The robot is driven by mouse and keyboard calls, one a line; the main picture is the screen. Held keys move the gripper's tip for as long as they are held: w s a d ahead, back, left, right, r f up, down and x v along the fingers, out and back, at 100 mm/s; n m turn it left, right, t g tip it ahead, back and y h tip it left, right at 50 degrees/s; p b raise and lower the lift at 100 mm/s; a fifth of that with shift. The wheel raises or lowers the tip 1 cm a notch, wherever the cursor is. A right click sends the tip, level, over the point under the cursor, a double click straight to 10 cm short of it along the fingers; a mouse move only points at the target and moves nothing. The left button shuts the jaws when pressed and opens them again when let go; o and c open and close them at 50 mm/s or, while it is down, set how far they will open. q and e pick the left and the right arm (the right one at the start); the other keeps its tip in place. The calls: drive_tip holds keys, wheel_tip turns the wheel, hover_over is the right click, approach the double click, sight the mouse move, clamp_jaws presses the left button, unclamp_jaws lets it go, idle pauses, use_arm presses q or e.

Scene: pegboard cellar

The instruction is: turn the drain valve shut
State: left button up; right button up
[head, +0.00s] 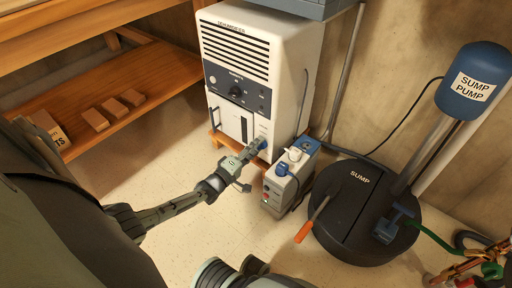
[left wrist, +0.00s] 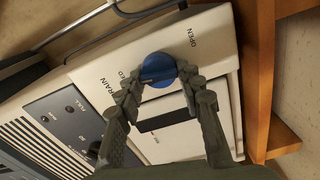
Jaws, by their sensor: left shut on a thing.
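The drain valve is a round blue knob (head: 262,143) low on the right of the white dehumidifier's (head: 222,122) front. In the left wrist view the knob (left wrist: 158,66) sits between the words DRAIN and OPEN. Another label beside it is partly covered by a finger, with "ED" showing. A dark line crosses the knob, but I cannot tell which label it points at. My left gripper (head: 255,149), also in the left wrist view (left wrist: 160,78), is shut on the knob, one finger on each side.
A grey box with plugs (head: 282,188) stands just right of my left gripper. The black sump lid (head: 345,215) has an orange-handled tool (head: 304,232) at its edge. A wooden shelf (head: 150,75) with several blocks is at left. Hoses and pipes crowd the right.

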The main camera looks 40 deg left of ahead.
use_arm(q)
drive_tip(key=shift+n, duration=1)
drive_tip(key=o, duration=1.1)
drive_tip(key=shift+s, duration=0.1)
drive_tip(key=s, duration=0.8)
drive_tip(key=s+a, duration=0.1)
drive_tip(key=s, duration=0.2)
drive_tip(key=shift+s, duration=0.4)
